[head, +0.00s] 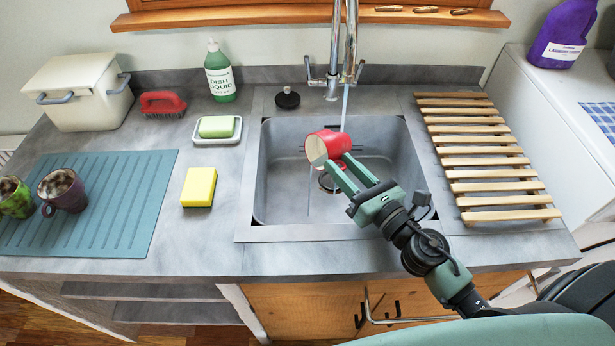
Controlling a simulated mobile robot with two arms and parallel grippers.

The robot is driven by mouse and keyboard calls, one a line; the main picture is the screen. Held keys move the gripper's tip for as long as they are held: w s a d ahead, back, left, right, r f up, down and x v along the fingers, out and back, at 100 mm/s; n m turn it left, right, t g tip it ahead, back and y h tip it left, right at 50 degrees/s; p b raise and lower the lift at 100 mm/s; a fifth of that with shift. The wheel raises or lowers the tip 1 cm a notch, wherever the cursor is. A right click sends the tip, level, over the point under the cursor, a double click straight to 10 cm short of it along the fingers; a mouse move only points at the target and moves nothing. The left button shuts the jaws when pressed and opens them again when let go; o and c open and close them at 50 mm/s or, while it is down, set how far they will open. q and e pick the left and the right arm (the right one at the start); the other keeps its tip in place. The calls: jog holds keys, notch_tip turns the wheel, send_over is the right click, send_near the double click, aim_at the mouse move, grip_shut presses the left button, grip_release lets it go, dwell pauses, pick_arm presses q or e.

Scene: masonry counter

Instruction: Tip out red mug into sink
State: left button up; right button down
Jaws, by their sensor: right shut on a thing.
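The red mug (334,141) is over the sink (281,208), lying tilted on its side with its mouth facing left. My right gripper (334,171) reaches in from the lower right and is shut on the mug; the exact contact is partly hidden. A thin stream shows below the mug's mouth, falling toward the basin. A stream of water also comes down from the tap (334,80) behind the mug. The dark drain shows partly below the mug. My left gripper is not in view.
A slatted wooden rack (486,158) lies right of the sink. Left are a yellow sponge (199,187), a soap dish (217,130), a green dish liquid bottle (220,75), and two mugs on a teal mat (120,200). A black plug (288,99) sits behind the sink.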

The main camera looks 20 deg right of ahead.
jog(key=shift+s+a+r+n, duration=0.1)
jog(key=shift+a+n, duration=0.2)
jog(key=shift+a+f+n+b, duration=0.3)
jog(key=shift+f+n+b, duration=0.3)
jog(key=shift+n, duration=0.3)
dwell(0.5)
jog(key=shift+s, duration=0.1)
